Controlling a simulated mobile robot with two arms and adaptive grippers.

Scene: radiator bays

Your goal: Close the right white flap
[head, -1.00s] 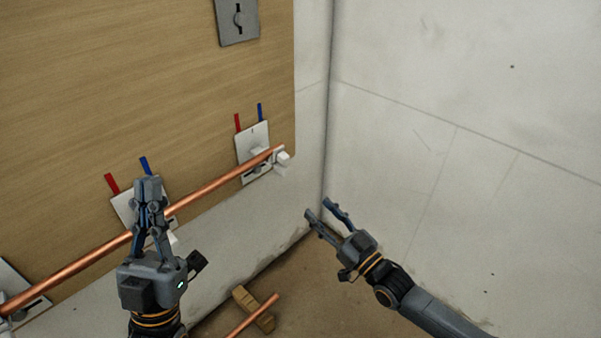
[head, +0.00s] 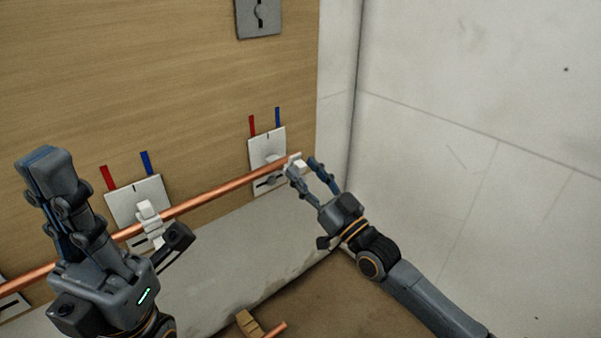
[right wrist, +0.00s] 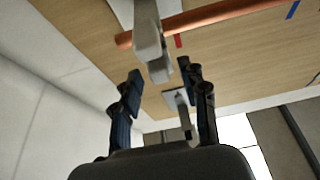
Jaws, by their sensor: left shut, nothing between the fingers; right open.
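The right white flap (head: 298,163) is at the right end of the copper pipe (head: 215,195), by the right white plate (head: 266,146). In the right wrist view the flap (right wrist: 150,45) sticks out past the pipe, just beyond the fingertips and roughly between them. My right gripper (head: 304,170) is open with its fingertips close to the flap. Whether they touch it I cannot tell. Its fingers also show in the right wrist view (right wrist: 162,88). My left gripper (head: 45,165) is shut and empty, in front of the board at the left, hiding part of the pipe.
A middle white plate (head: 135,200) has its own white clip (head: 149,222) at the pipe. A grey plate (head: 259,14) is higher on the wooden board. The pale wall (head: 470,110) meets the board side at a corner. A wooden block (head: 250,324) lies on the floor.

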